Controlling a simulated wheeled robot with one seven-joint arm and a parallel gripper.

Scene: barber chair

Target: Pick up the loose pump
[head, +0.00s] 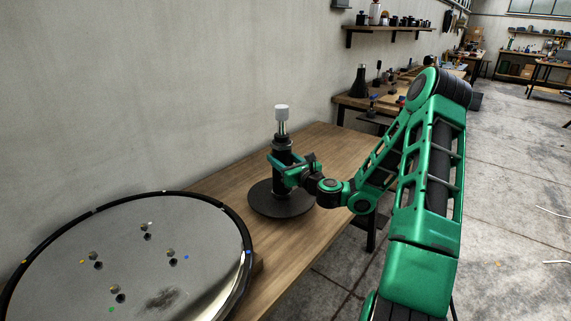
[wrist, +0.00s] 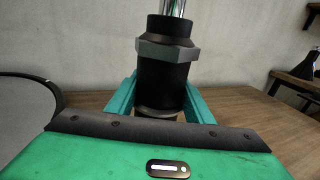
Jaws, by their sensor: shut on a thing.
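The pump (head: 282,146) is a black upright cylinder with a bright rod and a pale cap on top. A wide dark round base plate (head: 272,202) is at its foot, on the wooden table. My gripper (head: 284,172) is shut on the pump's body, with its green fingers on either side. In the wrist view the pump (wrist: 164,82) stands upright between the fingers, with a grey hex collar near its top. Its lower end is hidden behind my gripper's palm there. I cannot tell whether the plate touches the table.
A large round grey disc (head: 205,250) with a black rim, small holes and coloured dots lies at the left of the wooden table (head: 310,150). A wall stands close behind. A workbench with tools (head: 352,103) and a wall shelf (head: 390,28) are farther back. Open floor lies to the right.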

